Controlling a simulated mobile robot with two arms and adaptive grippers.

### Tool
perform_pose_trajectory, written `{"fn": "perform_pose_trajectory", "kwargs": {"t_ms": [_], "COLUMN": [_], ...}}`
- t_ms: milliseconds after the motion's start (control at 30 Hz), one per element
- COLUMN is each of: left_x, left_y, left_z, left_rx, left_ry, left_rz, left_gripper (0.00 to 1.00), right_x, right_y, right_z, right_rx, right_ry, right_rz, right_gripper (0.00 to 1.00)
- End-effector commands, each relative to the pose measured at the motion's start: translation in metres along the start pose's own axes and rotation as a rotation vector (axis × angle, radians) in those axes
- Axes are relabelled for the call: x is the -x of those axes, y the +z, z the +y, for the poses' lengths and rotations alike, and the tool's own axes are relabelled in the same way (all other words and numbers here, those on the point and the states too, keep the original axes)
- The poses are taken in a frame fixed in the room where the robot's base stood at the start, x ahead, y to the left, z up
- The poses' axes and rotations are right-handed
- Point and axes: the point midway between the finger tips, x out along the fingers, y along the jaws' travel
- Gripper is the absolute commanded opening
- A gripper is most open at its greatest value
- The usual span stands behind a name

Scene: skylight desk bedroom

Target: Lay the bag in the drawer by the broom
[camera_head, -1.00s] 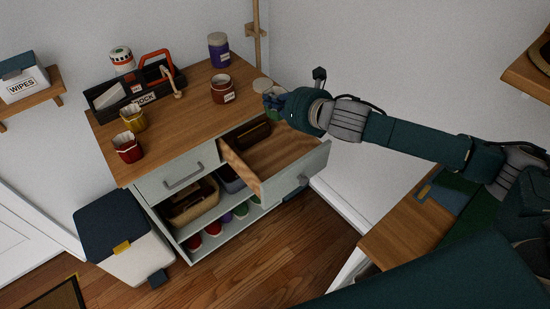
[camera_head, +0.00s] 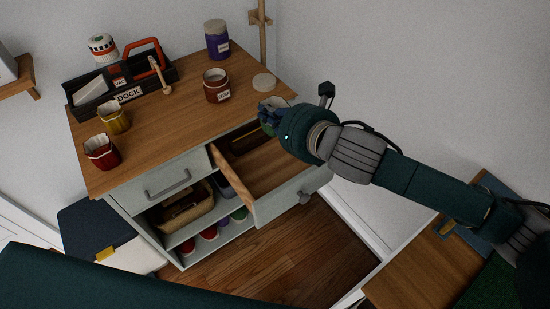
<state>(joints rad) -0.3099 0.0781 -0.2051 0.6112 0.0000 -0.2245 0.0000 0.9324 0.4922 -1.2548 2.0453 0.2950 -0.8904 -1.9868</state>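The broom appears as a wooden pole (camera_head: 261,30) against the wall behind the cabinet. The right-hand drawer (camera_head: 286,188) nearest it is pulled open, with a bare wooden floor and a dark brown item (camera_head: 248,138) at its back. Red (camera_head: 102,152) and yellow (camera_head: 115,118) open-topped, bag-like containers stand on the cabinet top at the left; I cannot tell which thing is the bag. My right gripper (camera_head: 268,112) is over the drawer's back, by the top's right edge. Its fingers are mostly hidden by my wrist, so its grip is unclear. My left gripper is out of view.
A basket (camera_head: 185,208) sits on a shelf below. A bin (camera_head: 90,225) stands left, a wooden surface (camera_head: 415,268) right.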

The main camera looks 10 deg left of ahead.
Motion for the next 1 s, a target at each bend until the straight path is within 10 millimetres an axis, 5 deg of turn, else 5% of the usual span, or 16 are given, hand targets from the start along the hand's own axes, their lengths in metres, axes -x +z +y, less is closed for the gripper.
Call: {"fn": "perform_pose_trajectory", "kwargs": {"t_ms": [400, 1000], "left_x": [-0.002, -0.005], "left_y": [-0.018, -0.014], "left_z": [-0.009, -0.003], "left_rx": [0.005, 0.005], "left_ry": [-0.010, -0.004], "left_rz": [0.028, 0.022], "left_gripper": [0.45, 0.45], "right_x": [-0.044, -0.070], "right_y": [-0.097, -0.152], "right_z": [-0.032, -0.051], "right_rx": [-0.005, -0.001], "right_ry": [-0.002, -0.001], "right_rz": [0.004, 0.000], "right_gripper": [0.00, 0.00]}}
